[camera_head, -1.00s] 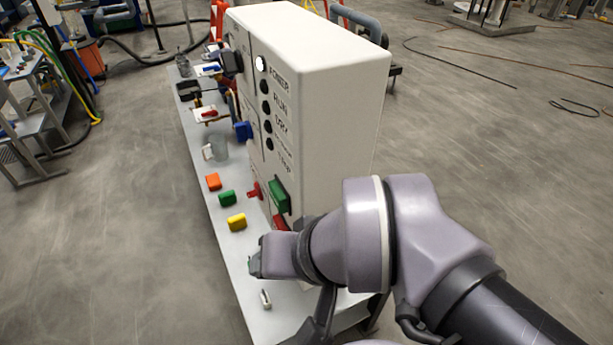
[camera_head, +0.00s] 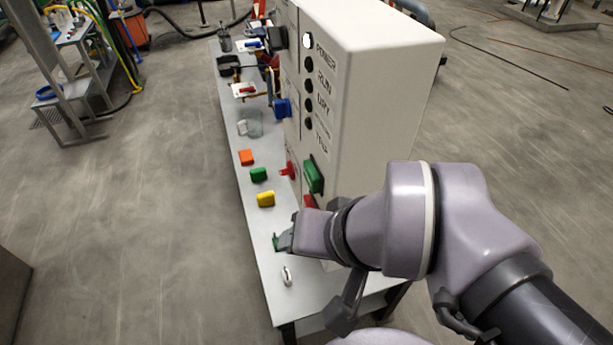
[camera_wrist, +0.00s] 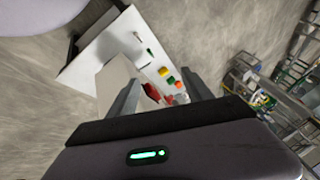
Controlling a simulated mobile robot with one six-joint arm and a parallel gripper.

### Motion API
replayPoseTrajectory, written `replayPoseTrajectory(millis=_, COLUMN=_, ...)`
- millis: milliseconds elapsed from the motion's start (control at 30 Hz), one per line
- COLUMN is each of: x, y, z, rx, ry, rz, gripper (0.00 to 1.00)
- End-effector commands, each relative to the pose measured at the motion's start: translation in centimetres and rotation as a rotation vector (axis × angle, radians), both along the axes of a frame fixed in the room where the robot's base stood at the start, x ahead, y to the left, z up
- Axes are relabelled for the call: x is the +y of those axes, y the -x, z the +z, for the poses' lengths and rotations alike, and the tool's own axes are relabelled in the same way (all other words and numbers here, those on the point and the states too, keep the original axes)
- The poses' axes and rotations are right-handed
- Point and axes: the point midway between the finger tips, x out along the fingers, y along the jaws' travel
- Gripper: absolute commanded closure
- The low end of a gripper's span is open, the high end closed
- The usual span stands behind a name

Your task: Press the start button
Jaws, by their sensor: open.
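A tall white control cabinet (camera_head: 390,95) stands on a grey bench. On its front a green button (camera_head: 313,176) sits below the lamp column, with a red button (camera_head: 309,201) just under it. I see no start label. My gripper (camera_head: 281,238) is over the near part of the bench, in front of and below the green button, apart from it. In the wrist view my open fingers (camera_wrist: 162,85) hold nothing, and red parts (camera_wrist: 151,92) show between them. I cannot make out the green button there. My own wrist partly hides the cabinet's lower near corner.
Orange (camera_head: 246,157), green (camera_head: 258,174) and yellow (camera_head: 265,199) blocks lie along the bench. A small white item (camera_head: 286,275) lies near its front end. A red knob (camera_head: 288,170) and a blue knob (camera_head: 282,108) project from the cabinet. The floor left of the bench is clear.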

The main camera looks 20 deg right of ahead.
Motion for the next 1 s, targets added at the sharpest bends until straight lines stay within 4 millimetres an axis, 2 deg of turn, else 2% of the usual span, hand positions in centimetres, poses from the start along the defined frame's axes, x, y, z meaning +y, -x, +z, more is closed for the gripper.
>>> replayPoseTrajectory(millis=67, x=0.0, y=0.0, z=0.0, rx=0.0, ry=0.0, rz=0.0, gripper=0.43)
replayPoseTrajectory(millis=300, x=0.0, y=0.0, z=0.0, rx=0.0, ry=0.0, rz=0.0, gripper=0.9)
replayPoseTrajectory(millis=367, x=0.0, y=0.0, z=0.0, rx=0.0, ry=0.0, rz=0.0, gripper=1.0)
replayPoseTrajectory(millis=1000, x=0.0, y=0.0, z=0.0, rx=0.0, ry=0.0, rz=0.0, gripper=1.0)
